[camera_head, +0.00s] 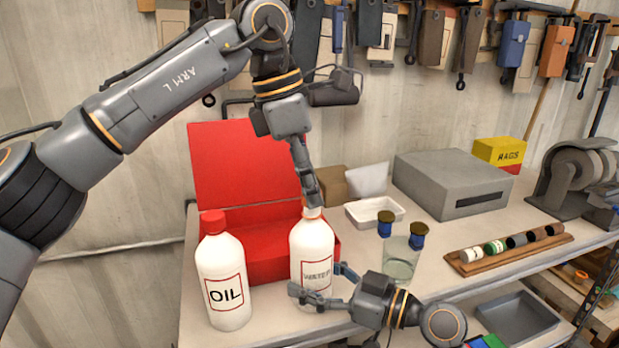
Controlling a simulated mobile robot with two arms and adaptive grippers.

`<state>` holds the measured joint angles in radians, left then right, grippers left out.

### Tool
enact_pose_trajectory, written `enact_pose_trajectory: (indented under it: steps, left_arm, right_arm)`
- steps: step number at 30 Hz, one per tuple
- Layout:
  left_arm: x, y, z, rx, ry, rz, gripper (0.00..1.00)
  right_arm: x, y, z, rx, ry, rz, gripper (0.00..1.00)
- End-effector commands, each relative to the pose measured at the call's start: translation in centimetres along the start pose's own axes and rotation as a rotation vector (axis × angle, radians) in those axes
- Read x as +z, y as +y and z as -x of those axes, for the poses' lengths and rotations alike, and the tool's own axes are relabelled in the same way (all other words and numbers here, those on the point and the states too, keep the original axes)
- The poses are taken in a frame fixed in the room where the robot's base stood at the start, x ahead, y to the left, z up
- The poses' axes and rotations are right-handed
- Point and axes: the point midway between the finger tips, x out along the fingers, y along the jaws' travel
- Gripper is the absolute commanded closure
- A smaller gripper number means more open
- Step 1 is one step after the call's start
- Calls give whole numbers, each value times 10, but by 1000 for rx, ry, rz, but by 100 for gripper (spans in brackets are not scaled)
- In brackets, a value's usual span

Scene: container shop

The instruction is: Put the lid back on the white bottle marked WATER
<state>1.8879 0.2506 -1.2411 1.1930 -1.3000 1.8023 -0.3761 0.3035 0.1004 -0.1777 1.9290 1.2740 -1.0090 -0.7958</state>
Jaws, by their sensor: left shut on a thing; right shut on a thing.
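The white bottle marked WATER (312,243) stands upright on the bench, right of the white OIL bottle (222,272). My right gripper (318,284) is shut on the WATER bottle's lower body, coming from the lower right. My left gripper (311,194) points down at the bottle's top and is shut on the lid (313,212).
The OIL bottle has a red cap. An open red box (240,165) stands behind both bottles. A glass jar (400,262) with blue-and-dark tops near it is close on the right. A white tray (375,212), grey box (452,183) and wooden rack (508,255) lie further right.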

Motion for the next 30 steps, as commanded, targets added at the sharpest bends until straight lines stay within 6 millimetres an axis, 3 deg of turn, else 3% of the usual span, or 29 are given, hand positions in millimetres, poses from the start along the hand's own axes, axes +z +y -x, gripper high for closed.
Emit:
enact_pose_trajectory:
  steps: [28,29,30]
  left_arm:
    - [-3,0,-11,1,0,-1,81]
    - [-3,0,-11,1,0,-1,81]
    - [-3,0,-11,0,0,-3,81]
  right_arm:
    - [1,0,0,0,-2,-1,93]
    - [1,0,0,0,-2,-1,100]
    - [1,0,0,0,-2,-1,100]
